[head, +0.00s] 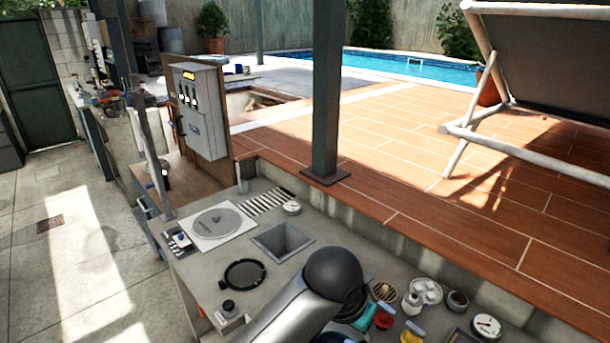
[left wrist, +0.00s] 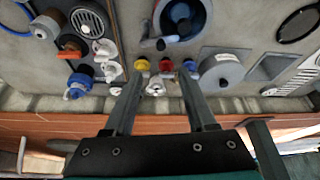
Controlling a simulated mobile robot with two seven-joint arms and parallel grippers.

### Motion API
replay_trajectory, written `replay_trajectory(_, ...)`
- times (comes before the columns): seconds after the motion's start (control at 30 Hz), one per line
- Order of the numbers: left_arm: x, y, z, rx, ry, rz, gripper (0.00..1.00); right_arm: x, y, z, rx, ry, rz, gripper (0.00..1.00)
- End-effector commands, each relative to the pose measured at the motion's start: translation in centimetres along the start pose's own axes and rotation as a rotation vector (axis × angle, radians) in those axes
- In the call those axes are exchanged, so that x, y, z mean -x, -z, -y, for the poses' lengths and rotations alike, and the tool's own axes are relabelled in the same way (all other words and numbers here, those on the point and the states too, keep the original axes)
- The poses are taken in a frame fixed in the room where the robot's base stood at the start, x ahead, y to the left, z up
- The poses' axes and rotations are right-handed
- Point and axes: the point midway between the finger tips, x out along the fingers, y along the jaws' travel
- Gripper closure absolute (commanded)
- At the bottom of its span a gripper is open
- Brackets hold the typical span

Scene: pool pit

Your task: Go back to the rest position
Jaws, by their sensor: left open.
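My left gripper (left wrist: 158,84) shows in the left wrist view, its two fingers parallel and apart. It is open, and nothing is held between the fingers. The fingers reach over the concrete counter, with small red, yellow and blue-handled fittings just beyond their tips. Whether a fingertip touches any of them I cannot tell. In the head view a grey arm link of mine with a dark round joint covers part of the counter at bottom centre. No gripper jaws can be made out there. My right gripper is in neither view.
The concrete counter (head: 215,268) bears a black ring (head: 244,273), a square opening (head: 282,240), a round lid (head: 216,223) and several fittings at right. A dark post (head: 326,90) stands behind it. A lounger (head: 560,60) stands on the deck. The floor at left (head: 60,230) is clear.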

Motion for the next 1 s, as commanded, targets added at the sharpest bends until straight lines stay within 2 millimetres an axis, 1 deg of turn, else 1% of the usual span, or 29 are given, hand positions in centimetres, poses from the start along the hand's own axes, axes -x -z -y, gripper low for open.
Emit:
replay_trajectory(0.17, -0.4, -2.0, -0.2, 0.053, -0.037, -0.014, 0.43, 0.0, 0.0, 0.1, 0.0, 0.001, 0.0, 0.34)
replay_trajectory(0.47, -0.7, -7.1, 0.8, 0.19, -0.073, -0.046, 0.43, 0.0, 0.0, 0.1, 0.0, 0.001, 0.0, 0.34)
replay_trajectory(0.77, -0.5, -13.7, 2.7, 0.327, -0.041, -0.046, 0.43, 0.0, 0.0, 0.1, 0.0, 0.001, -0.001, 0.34)
replay_trajectory(0.97, 0.3, -18.8, 4.2, 0.408, 0.014, -0.026, 0.43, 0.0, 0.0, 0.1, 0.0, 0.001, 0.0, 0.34)
replay_trajectory(1.0, 0.5, -19.9, 4.5, 0.423, 0.028, -0.019, 0.43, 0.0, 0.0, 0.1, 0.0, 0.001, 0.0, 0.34)
